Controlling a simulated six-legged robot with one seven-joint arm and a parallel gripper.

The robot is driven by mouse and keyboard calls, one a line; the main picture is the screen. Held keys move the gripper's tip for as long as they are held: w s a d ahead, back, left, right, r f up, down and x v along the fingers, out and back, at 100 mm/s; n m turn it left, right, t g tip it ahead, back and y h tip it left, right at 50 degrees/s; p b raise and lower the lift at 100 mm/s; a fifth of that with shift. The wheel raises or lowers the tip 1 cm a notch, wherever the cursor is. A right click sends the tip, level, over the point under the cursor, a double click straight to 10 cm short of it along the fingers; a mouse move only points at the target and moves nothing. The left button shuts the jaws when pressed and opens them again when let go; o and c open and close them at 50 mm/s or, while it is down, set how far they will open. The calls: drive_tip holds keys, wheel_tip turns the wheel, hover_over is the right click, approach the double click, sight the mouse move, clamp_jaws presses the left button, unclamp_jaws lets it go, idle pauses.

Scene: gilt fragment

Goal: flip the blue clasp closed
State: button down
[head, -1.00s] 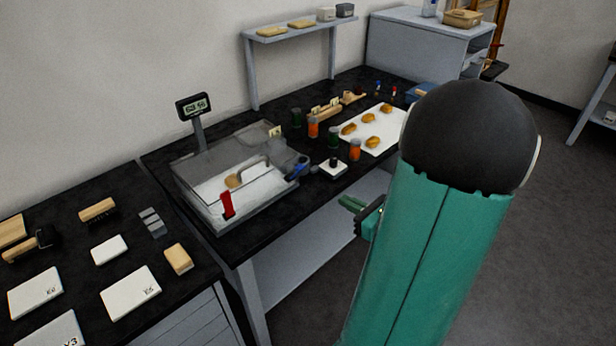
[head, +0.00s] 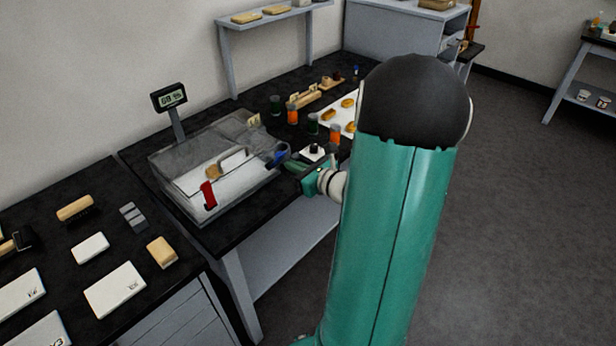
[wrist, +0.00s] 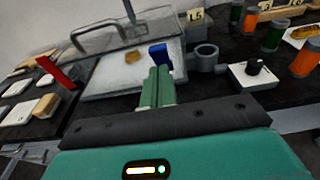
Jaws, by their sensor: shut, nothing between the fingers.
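The clear box (head: 170,165) stands on the black bench with its handled lid over it. It also shows in the wrist view (wrist: 100,82). The blue clasp (head: 276,158) is at the box's right front corner. In the wrist view the blue clasp (wrist: 159,55) stands up just beyond my fingertips. A red clasp (head: 208,194) is at the box's left front, also seen in the wrist view (wrist: 56,72). My gripper (head: 290,164) is shut and empty, its green fingers (wrist: 159,72) pointing at the blue clasp. I cannot tell whether they touch it.
A grey ring-shaped fitting (wrist: 206,55) sits right of the blue clasp. A white block with a black knob (head: 315,150) and orange and green jars (head: 335,133) stand to the right. A display on a post (head: 170,97) rises behind the box. Open floor lies at right.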

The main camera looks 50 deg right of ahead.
sight(282, 154)
drive_tip(key=shift+w+r, duration=0.35)
drive_tip(key=shift+w, duration=0.2)
drive_tip(key=shift+w+r, duration=0.1)
drive_tip(key=shift+w+r+g, duration=0.55)
drive_tip(key=shift+r+g, duration=0.15)
drive_tip(key=shift+g, duration=0.3)
drive_tip(key=w+r+g, duration=0.1)
drive_tip(key=w+g, duration=0.1)
drive_tip(key=g, duration=0.1)
drive_tip(key=shift+w+r+g, duration=0.25)
drive_tip(key=shift+r+g, duration=0.05)
drive_tip(key=shift+r, duration=0.05)
drive_tip(key=shift+s+r, duration=0.1)
drive_tip(key=shift+r, duration=0.6)
